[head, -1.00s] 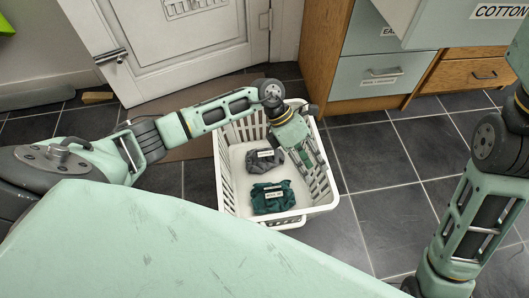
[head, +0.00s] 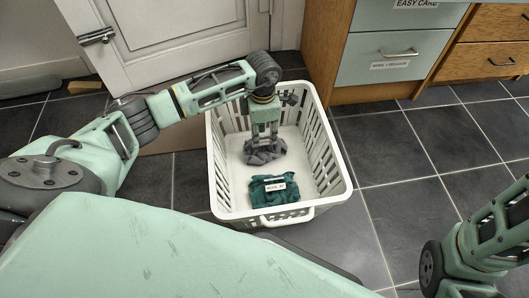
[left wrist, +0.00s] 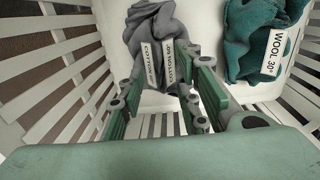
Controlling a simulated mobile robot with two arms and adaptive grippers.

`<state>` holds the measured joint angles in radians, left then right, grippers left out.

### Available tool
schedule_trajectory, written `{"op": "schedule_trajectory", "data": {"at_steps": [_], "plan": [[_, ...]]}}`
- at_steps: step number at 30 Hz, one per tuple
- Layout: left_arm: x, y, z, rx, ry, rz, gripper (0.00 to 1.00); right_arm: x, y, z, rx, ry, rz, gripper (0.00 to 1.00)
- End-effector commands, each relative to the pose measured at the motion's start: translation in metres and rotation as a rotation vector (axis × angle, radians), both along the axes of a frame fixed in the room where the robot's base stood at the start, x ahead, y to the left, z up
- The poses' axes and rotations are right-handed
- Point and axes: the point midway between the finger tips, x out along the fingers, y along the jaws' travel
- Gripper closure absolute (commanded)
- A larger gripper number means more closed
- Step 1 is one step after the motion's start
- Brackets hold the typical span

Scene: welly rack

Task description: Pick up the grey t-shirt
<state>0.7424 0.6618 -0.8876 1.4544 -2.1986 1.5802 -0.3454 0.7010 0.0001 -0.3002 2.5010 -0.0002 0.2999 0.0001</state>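The grey t-shirt (head: 264,154) lies crumpled on the floor of the white basket, towards the back. My left gripper (head: 264,140) points down into the basket, right at the shirt. In the left wrist view the gripper (left wrist: 165,76) is open, its fingers wide apart on either side of the grey t-shirt (left wrist: 152,24) and its white cotton label (left wrist: 163,62). Whether the fingers touch the cloth I cannot tell. My right arm shows at the lower right of the head view, but its gripper is out of view.
A dark green garment (head: 272,193) with a wool label lies nearer in the white basket (head: 218,172). The slatted basket walls stand close around my left gripper. Labelled drawers (head: 392,62) are behind to the right. Tiled floor (head: 400,150) right of the basket is clear.

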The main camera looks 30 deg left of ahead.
Motion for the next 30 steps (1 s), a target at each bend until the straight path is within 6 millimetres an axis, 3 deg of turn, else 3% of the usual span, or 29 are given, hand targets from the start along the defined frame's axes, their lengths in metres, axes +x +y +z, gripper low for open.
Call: {"op": "schedule_trajectory", "data": {"at_steps": [1, 3, 12, 23, 30], "plan": [[0.0, -0.001, -0.015, -0.001, 0.0, 0.0, 0.69, 0.0, 0.0, -0.014, 0.0, 0.001, 0.0, 0.71], [0.0, -0.001, -0.022, -0.002, 0.0, 0.0, 0.69, 0.0, 0.0, -0.02, 0.0, 0.001, 0.0, 0.71], [0.0, -0.001, -0.024, -0.002, 0.0, 0.0, 0.69, 0.0, 0.0, -0.02, 0.0, 0.001, 0.0, 0.71], [0.0, -0.001, -0.024, -0.002, 0.0, 0.0, 1.0, 0.0, 0.0, -0.02, 0.0, 0.001, 0.0, 0.71], [0.0, -0.001, -0.024, -0.002, 0.0, 0.0, 1.0, 0.0, 0.0, -0.02, 0.0, 0.001, 0.0, 0.71]]}}
